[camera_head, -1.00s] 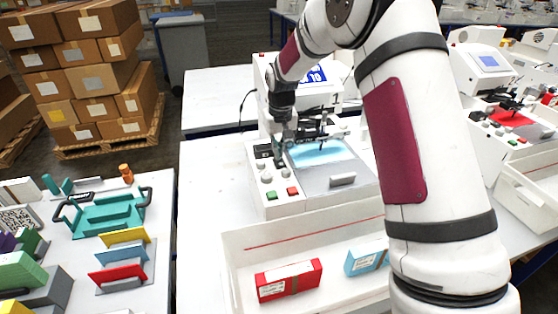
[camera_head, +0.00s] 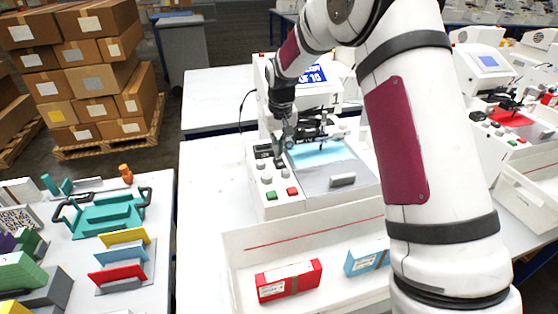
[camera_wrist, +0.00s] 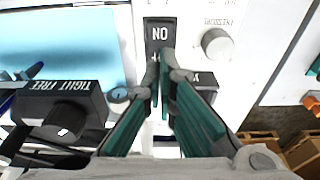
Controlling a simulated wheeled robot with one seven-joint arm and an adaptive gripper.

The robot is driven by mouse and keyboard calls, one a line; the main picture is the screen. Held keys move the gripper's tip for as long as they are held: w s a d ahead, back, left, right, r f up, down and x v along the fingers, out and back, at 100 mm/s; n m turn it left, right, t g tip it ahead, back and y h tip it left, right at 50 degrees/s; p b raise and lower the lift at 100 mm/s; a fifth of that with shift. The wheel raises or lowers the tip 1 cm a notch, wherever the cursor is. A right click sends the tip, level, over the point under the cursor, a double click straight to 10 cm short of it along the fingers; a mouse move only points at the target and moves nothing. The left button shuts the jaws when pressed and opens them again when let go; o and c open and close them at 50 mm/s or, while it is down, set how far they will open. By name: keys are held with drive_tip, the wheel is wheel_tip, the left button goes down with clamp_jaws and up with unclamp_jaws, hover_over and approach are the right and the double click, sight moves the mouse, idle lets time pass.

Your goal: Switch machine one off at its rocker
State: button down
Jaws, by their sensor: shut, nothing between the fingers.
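Machine one (camera_head: 312,187) is a white plotter with a "1" label, a pale blue bed and a lit blue screen (camera_head: 313,76). Its black rocker (camera_wrist: 159,31) shows in the wrist view at the top centre, with upside-down "ON" lettering on its visible end. My gripper (camera_wrist: 165,60) is shut and empty, its fingertips over the lower end of the rocker, hiding that part. I cannot tell whether they touch it. In the head view my gripper (camera_head: 281,154) is low over the machine's left control strip, partly hidden by my arm.
A black "TIGHT FREE" block (camera_wrist: 62,108) and a grey knob (camera_wrist: 215,43) flank the rocker. Green (camera_head: 271,196) and red (camera_head: 292,191) buttons are at the strip's front. A white tray (camera_head: 236,262) holds red and blue boxes. Another machine (camera_head: 483,66) stands right.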

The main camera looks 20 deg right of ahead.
drive_tip(key=shift+r, duration=2.65)
drive_tip(key=shift+s+r, duration=0.1)
drive_tip(key=shift+r, duration=0.15)
drive_tip(key=s+r+t, duration=0.2)
drive_tip(key=s+r, duration=1.4)
drive_tip(key=s, duration=0.3)
drive_tip(key=s+f+t, duration=0.1)
drive_tip(key=s, duration=1.9)
drive_tip(key=shift+f+t, duration=0.15)
drive_tip(key=shift+t, duration=0.15)
